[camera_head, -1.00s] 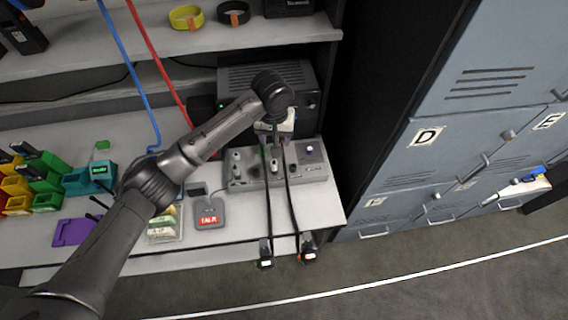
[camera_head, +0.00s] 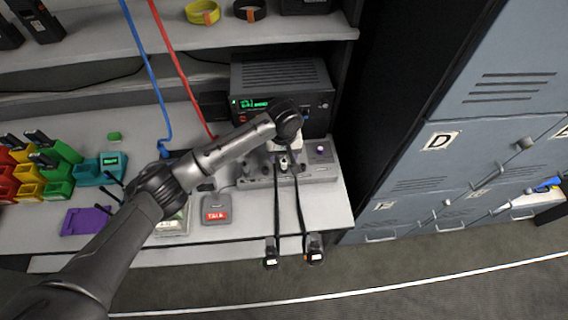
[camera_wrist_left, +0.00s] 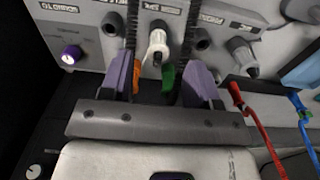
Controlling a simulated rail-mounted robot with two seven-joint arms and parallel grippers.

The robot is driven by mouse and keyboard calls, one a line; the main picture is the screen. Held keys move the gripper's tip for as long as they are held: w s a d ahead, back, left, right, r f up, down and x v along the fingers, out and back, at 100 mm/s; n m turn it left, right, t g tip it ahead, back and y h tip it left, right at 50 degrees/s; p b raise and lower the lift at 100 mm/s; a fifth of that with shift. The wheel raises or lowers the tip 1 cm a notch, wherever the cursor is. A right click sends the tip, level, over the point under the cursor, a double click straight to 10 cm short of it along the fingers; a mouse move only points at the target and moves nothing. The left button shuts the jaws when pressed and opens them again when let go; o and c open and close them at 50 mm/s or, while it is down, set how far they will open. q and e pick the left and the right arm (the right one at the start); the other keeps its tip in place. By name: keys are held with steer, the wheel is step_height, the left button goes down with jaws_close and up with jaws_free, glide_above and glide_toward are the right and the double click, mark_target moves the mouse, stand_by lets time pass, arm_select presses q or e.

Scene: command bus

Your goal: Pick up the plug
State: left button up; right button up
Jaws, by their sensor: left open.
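My left gripper (camera_wrist_left: 158,85) is low over the grey console (camera_head: 325,172), its purple fingers open and pointing at the console's labelled face. Between the fingers in the left wrist view are a small orange piece (camera_wrist_left: 138,72) and a green piece (camera_wrist_left: 168,78), where two black cables end. In the head view the cables run over the desk's front edge to two hanging black connectors, a left one (camera_head: 271,253) and a right one (camera_head: 314,250). I cannot tell which piece is the plug. A white knob or lever (camera_wrist_left: 157,42) stands just beyond the fingers. My right gripper is out of view.
A black radio unit (camera_head: 282,75) with a lit green display stands behind the console. A TALK pad (camera_head: 216,209) lies to its left. Red (camera_head: 179,70) and blue (camera_head: 145,70) cables hang at left. Grey lockers (camera_head: 430,180) stand at right.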

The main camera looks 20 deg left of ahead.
mark_target(284, 159)
arm_select(q)
steer(key=shift+w+f, duration=0.15)
steer(key=shift+f, duration=2.45)
steer(key=shift+c, duration=0.5)
steer(key=c, duration=0.8)
